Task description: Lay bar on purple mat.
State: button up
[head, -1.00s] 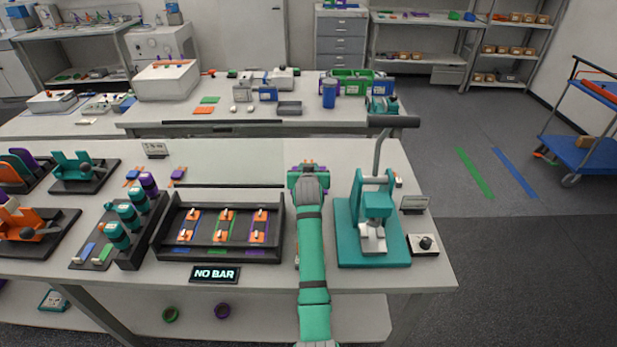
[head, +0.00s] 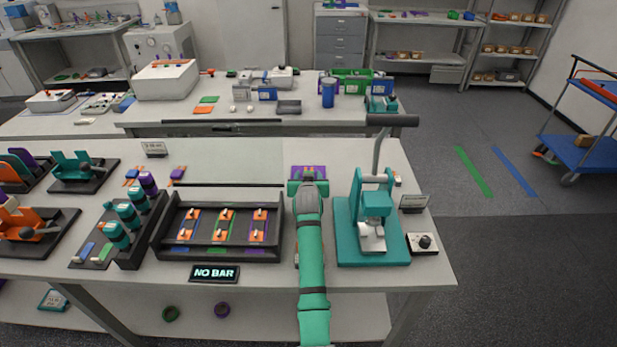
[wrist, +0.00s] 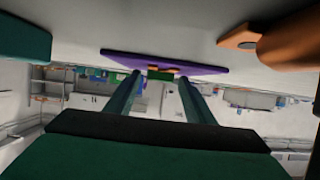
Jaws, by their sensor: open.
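The purple mat (head: 309,169) lies on the bench just past my gripper (head: 309,187), partly hidden by it in the head view. In the wrist view the mat (wrist: 165,61) is a flat purple strip against the bench top. A small orange and green piece (wrist: 160,72), perhaps the bar, shows at the mat between my fingers. It seems to rest on the mat, but I cannot tell contact surely. My gripper (wrist: 160,78) is open, with a finger on either side of this piece and clear gaps.
A black tray (head: 222,253) with several orange-ended clamps stands left of my arm, behind a "NO BAR" sign (head: 214,273). A teal press (head: 374,225) stands close on the right. The bench behind the tray is mostly clear.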

jog(key=shift+r, duration=0.1)
jog(key=v, duration=1.2)
jog(key=shift+r, duration=0.1)
